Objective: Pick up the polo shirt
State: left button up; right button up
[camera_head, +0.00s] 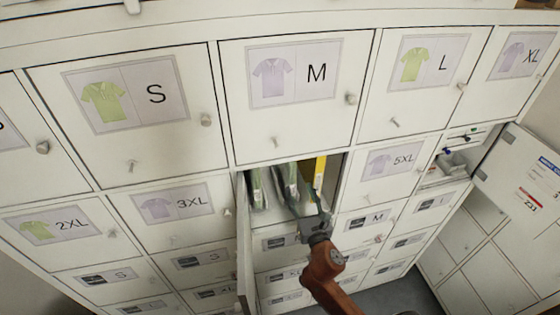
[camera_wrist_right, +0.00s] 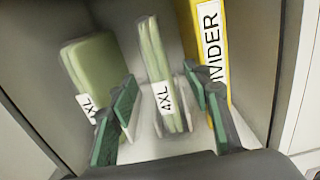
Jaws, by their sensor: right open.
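Two green folded polo shirts stand upright in an open compartment. The middle shirt (camera_wrist_right: 160,75), labelled 4XL, also shows in the head view (camera_head: 288,182). The left shirt (camera_wrist_right: 92,70) has a partly hidden XL label; it also shows in the head view (camera_head: 257,188). My right gripper (camera_head: 313,212) is at the compartment's mouth. In the right wrist view its open fingers (camera_wrist_right: 164,112) are spread to either side of the middle shirt, with visible gaps. Whether the fingertips reach past its front edge is hard to tell. My left gripper is not in view.
A yellow divider (camera_wrist_right: 212,40) stands close to the right finger; it also shows in the head view (camera_head: 320,170). The compartment's door (camera_head: 245,245) hangs open at its left. Closed labelled doors with knobs surround it, including the M door (camera_head: 295,125) above.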

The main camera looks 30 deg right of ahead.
aim_at(292, 179)
jog(key=shift+w+d+r, duration=0.1)
jog(key=shift+w+r, duration=0.1)
jog(key=shift+w, duration=0.65)
jog(key=x, duration=0.1)
jog(key=p+x, duration=0.1)
jog(key=x, duration=0.1)
jog(key=p+x, duration=0.1)
jog(key=x, duration=0.1)
jog(key=shift+w+a, duration=0.3)
jog(key=shift+w+d+f, duration=0.1)
jog(key=shift+w+d, duration=0.05)
jog(key=shift+w, duration=0.1)
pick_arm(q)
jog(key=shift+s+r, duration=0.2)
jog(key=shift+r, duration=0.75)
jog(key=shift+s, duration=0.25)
pick_arm(e)
grip_shut()
